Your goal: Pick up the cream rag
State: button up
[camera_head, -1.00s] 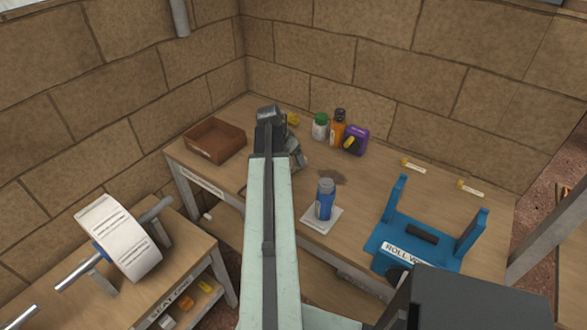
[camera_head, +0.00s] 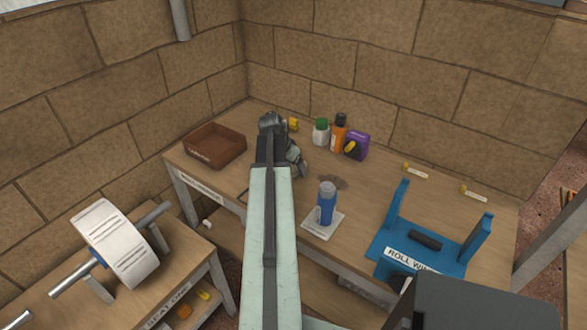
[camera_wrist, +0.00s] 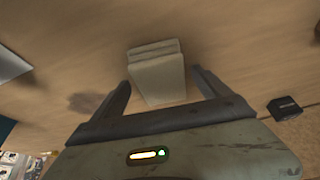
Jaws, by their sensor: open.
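The cream rag (camera_wrist: 157,72) is a folded, flat-sided block on the wooden bench top in the wrist view. My gripper (camera_wrist: 161,78) is open, with one finger to the left of the rag and one to the right. The rag's near part lies between the fingers, with a gap visible on the right side. Its far end extends beyond the fingertips. I cannot tell whether the left finger touches it. In the head view my arm hides the rag, and the fingers cannot be made out.
A brown tray (camera_head: 230,151) is left of my arm on the bench. A blue bottle (camera_head: 326,207) stands on a white card, right of my arm. A blue stand (camera_head: 380,244) is farther right. A dark block (camera_wrist: 284,108) lies right of my gripper.

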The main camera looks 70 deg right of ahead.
aim_at(292, 166)
jog(key=c, duration=1.5)
jog(key=shift+o, duration=0.2)
notch_tip(292, 166, up, 10)
jog(key=p, duration=1)
jog(key=shift+r, duration=0.25)
jog(key=o, duration=0.4)
jog(key=shift+c, duration=1.1)
jog(key=shift+s, duration=0.1)
